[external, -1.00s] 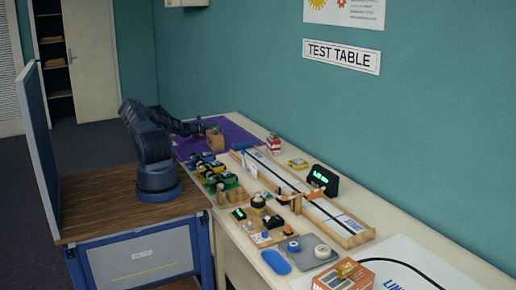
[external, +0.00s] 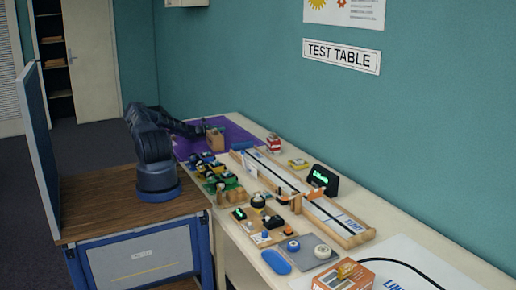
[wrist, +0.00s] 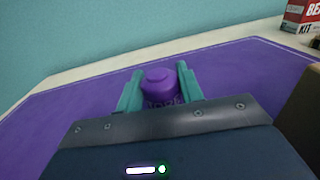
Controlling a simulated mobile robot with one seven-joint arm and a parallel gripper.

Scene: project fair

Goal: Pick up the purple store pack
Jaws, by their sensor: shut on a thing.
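The purple store pack (wrist: 160,88) shows in the wrist view as a rounded purple thing with partly hidden dark lettering. It is between the two teal fingers of my gripper (wrist: 160,72), which is shut on it. A purple mat (wrist: 60,112) spreads around and behind it; I cannot tell whether the pack still touches the mat. In the external view my gripper (external: 203,128) is small and dark over the mat (external: 240,131), behind a brown box, and the pack cannot be made out there.
The brown box (external: 215,139) stands close beside my gripper; its dark edge shows at the right in the wrist view (wrist: 303,112). A red and white kit box (external: 273,143) stands further right. Several small parts and a long wooden track (external: 300,190) fill the table nearer the camera.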

